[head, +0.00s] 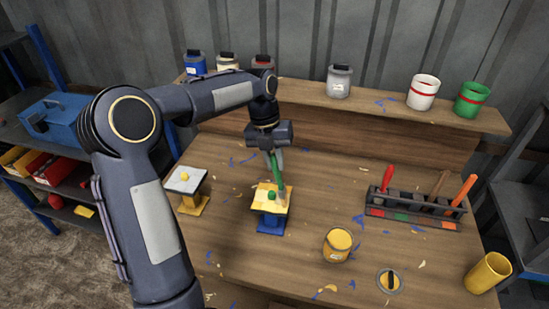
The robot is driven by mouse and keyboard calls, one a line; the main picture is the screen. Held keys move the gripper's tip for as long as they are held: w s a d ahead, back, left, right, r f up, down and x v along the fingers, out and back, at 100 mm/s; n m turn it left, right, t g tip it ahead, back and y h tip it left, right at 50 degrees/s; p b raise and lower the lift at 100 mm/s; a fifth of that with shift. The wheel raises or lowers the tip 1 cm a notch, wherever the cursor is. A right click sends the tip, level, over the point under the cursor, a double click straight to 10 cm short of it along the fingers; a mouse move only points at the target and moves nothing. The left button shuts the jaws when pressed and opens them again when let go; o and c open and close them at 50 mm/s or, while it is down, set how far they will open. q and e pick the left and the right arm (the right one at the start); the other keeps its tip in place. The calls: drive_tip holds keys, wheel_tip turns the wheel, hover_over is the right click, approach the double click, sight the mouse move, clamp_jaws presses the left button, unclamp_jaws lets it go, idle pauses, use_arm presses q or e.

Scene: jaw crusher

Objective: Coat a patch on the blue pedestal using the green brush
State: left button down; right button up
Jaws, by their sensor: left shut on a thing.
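My left gripper (272,148) is shut on the green brush (275,165), over the middle of the table. The brush points down, its lower end at the right part of the blue pedestal's top; I cannot tell whether it touches. The blue pedestal (271,223) has a blue base and a square plate (262,204) that looks yellow with paler areas. My right gripper is not in view.
A yellow pedestal (190,206) with a pale plate stands left. A yellow paint can (338,246), a round lid (389,281) and a yellow cup (488,273) are at the front right. A tool rack (415,208) stands behind them. Several cans line the back shelf (310,95).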

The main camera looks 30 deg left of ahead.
use_arm(q)
drive_tip(key=shift+f+b, duration=0.35)
drive_tip(key=shift+f, duration=0.1)
idle(0.6)
